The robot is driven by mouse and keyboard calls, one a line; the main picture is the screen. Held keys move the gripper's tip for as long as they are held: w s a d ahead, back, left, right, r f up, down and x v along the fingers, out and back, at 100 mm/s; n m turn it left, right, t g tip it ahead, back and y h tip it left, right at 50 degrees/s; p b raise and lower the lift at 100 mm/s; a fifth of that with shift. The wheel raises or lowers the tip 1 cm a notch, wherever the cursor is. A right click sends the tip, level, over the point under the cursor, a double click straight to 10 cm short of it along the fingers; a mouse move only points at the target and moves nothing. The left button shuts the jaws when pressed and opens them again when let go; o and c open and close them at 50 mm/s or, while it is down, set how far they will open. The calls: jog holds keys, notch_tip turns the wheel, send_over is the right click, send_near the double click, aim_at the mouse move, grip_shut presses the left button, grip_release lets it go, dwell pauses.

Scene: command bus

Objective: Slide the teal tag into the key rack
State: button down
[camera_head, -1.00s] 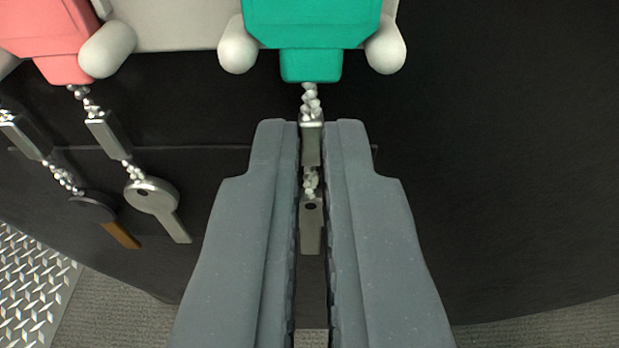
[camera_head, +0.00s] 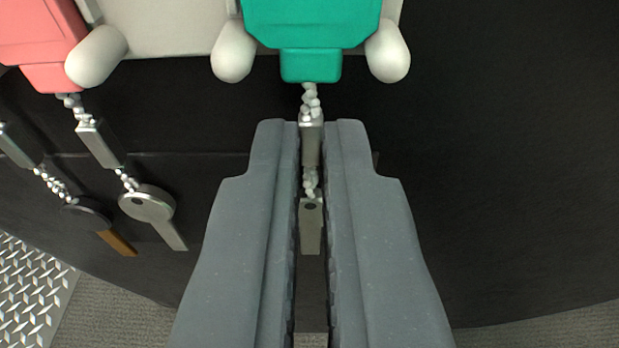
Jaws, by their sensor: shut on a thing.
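The teal tag (camera_head: 311,24) is at the top centre, between two rounded white pegs of the key rack (camera_head: 165,28). A bead chain hangs from its lower end to a metal bar (camera_head: 311,145), with a small key (camera_head: 311,225) below it. My gripper (camera_head: 311,130) is shut on the metal bar, its fingertips just below the teal tag. The upper part of the tag is cut off by the frame. I cannot tell how deep the tag sits in the rack.
A pink tag (camera_head: 40,40) sits in the rack at the left, with chains and keys (camera_head: 148,205) hanging beneath it. A dark panel (camera_head: 500,160) stands behind. Diamond-plate metal (camera_head: 30,285) shows at the lower left. The right side is free of objects.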

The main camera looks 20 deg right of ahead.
jog(key=c, duration=1.5)
grip_release()
jog(key=shift+f+p+v, duration=0.15)
jog(key=shift+p+v, duration=0.35)
jog(key=shift+v, duration=0.25)
jog(key=shift+f+p+v, duration=0.15)
jog(key=shift+p+v, duration=0.3)
jog(key=shift+v, duration=0.3)
jog(key=p+v, duration=0.2)
jog(key=v, duration=0.1)
jog(key=f+p+v, duration=0.1)
jog(key=p+v, duration=0.2)
jog(key=shift+s+a+f, duration=0.15)
jog(key=shift+s+f, duration=0.05)
jog(key=shift+s, duration=0.3)
